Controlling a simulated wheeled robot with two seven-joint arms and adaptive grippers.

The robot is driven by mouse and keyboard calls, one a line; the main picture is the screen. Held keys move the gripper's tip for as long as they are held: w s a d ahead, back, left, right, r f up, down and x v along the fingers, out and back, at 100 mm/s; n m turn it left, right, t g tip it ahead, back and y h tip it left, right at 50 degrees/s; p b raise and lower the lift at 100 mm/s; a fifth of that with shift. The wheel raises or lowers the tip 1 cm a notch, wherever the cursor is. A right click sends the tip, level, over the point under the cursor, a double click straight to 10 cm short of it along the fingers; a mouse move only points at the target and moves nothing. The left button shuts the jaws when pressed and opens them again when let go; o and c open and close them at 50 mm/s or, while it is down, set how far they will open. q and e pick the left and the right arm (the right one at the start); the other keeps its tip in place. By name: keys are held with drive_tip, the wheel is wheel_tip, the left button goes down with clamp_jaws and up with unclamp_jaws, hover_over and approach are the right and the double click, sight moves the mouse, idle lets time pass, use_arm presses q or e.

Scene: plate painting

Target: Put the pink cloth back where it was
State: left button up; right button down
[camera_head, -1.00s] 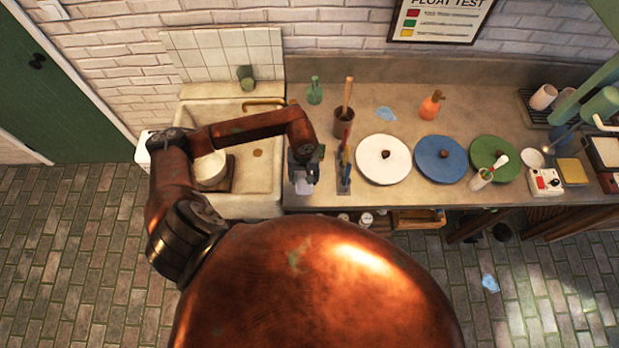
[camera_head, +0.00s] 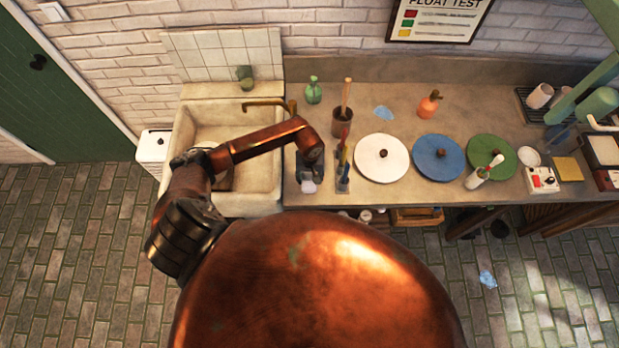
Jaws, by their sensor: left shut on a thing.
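My left gripper (camera_head: 308,174) hangs low over the front edge of the counter, right of the sink, and points down. It is shut on a small pale, pinkish-lilac piece (camera_head: 308,187) that looks like the cloth. Only its lower part shows below the fingers, and I cannot tell whether it touches the counter. My right gripper is out of view.
Upright brushes (camera_head: 343,165) stand close right of the gripper. Behind them are a brush pot (camera_head: 342,122) and a green bottle (camera_head: 313,90). White (camera_head: 370,166), blue (camera_head: 438,168) and green (camera_head: 491,145) discs lie further right. The sink (camera_head: 262,180) is left.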

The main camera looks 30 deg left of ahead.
sight(310, 178)
use_arm(q)
drive_tip(key=shift+f, duration=0.15)
drive_tip(key=o, duration=1.1)
drive_tip(key=shift+o, duration=0.2)
drive_tip(key=shift+r, duration=0.3)
wheel_tip(310, 178, up, 12)
drive_tip(key=b, duration=0.2)
drive_tip(key=shift+f, duration=0.15)
